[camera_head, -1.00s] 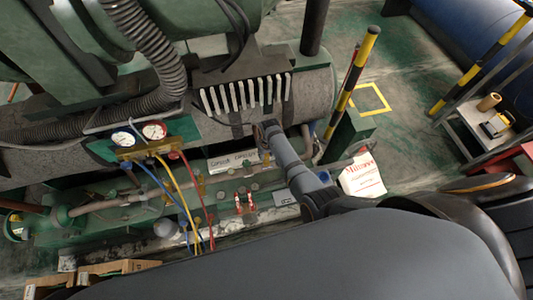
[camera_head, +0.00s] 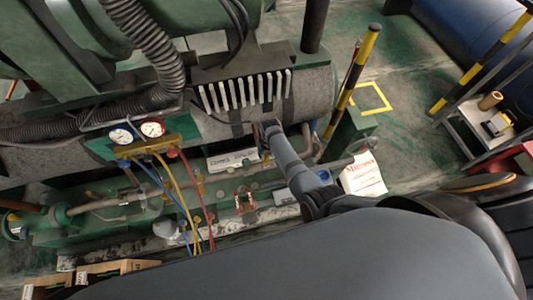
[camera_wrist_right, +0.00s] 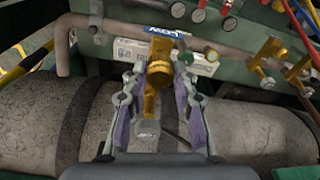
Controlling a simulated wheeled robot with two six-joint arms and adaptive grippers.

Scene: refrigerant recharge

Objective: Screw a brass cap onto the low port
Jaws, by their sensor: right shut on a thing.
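My right gripper (camera_wrist_right: 160,65) has its two fingertips closed around brass-coloured metal in the right wrist view. I take this as the brass cap (camera_wrist_right: 158,72). It sits in line with the low port's fitting, whose grey hex part (camera_wrist_right: 148,130) shows nearer the camera. I cannot tell where cap and fitting divide or whether the thread is engaged. A blue and white LOW label (camera_wrist_right: 155,32) lies just beyond. In the head view my right gripper (camera_head: 263,130) is by the grey cylinder, its tips small and partly hidden by my arm. My left gripper is out of view.
A gauge manifold (camera_head: 140,148) with blue, yellow and red hoses stands at left. More brass valves (camera_wrist_right: 265,55) sit to the right in the wrist view. A striped post (camera_head: 356,75) rises behind.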

